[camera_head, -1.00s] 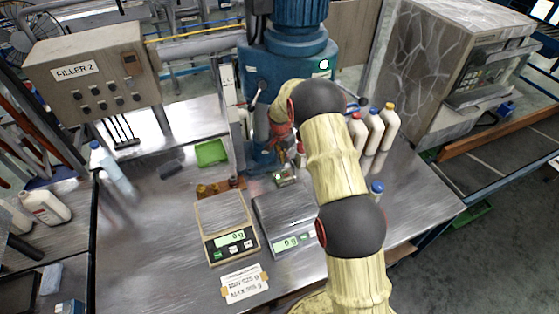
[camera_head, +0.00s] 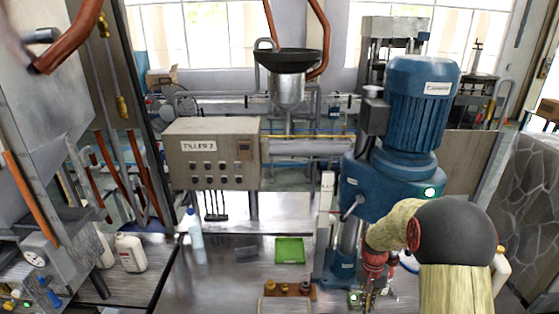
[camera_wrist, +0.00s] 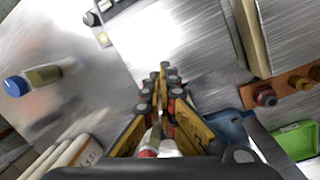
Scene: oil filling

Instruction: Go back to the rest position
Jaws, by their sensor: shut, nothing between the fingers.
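My gripper (camera_head: 372,296) hangs in front of the blue filling machine (camera_head: 395,185), at the lower edge of the head view and partly cut off. In the wrist view my gripper (camera_wrist: 163,82) has its yellow and black fingers brought together at the tips, with nothing between them. It is above the shiny metal plate of a scale (camera_wrist: 205,50). My pale arm bends at a dark joint at the lower right of the head view.
A green tray (camera_head: 290,250) and a wooden block with knobs (camera_head: 290,289) are left of my gripper. A blue-capped bottle (camera_wrist: 35,78) and white bottles (camera_wrist: 70,155) show at the wrist view's left. The control box (camera_head: 212,155) stands behind the table.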

